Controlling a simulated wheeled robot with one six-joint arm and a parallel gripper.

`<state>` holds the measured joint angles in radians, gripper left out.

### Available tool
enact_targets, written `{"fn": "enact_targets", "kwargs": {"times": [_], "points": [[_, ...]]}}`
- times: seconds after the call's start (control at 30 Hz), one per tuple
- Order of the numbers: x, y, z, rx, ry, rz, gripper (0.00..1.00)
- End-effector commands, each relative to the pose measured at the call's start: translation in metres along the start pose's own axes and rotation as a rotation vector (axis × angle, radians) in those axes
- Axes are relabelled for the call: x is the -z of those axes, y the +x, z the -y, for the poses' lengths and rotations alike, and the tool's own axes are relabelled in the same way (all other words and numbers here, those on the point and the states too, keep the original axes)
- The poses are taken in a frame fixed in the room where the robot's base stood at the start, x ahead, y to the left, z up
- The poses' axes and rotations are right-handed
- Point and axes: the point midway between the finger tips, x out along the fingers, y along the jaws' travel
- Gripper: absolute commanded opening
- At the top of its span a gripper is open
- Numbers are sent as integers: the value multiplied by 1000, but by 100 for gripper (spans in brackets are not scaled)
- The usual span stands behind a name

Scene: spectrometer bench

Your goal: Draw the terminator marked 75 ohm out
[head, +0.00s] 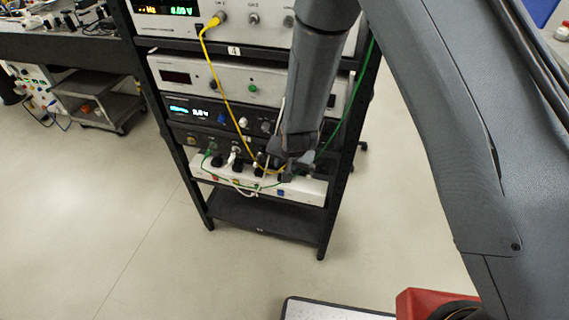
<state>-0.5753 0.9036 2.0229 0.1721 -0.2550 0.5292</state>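No terminator with a readable 75 ohm mark shows at this size. A rack (201,206) holds several stacked instruments. The lower dark unit (190,138) has a row of small connectors, some with cables, and my gripper covers its right part. My gripper (291,170) reaches down in front of this unit and the white strip below it. Its fingers are small and dark, and I cannot tell whether they are open or shut, or whether they touch anything. The top instrument (150,22) also has front connectors, one with a yellow plug (217,19).
A yellow cable (228,110) and a green cable (345,118) hang across the rack front near my gripper. The white strip (314,190) carries several dark plugs. A grey cart (98,98) stands back left. The floor (90,220) before the rack is mostly clear.

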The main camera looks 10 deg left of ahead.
Motion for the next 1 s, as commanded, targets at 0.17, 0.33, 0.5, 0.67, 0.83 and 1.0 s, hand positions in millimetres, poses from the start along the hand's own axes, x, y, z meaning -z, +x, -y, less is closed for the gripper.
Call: {"fn": "enact_targets", "kwargs": {"times": [0.17,0.33,0.5,0.67,0.83,1.0], "points": [[0,0,0,0,0,0,0],[-1,-1,0,0,-1,0,0],[-6,-2,0,0,-1,2,0],[-11,-5,0,0,-1,2,0],[-16,-7,0,0,0,1,0],[-22,-9,0,0,-1,1,0]]}}
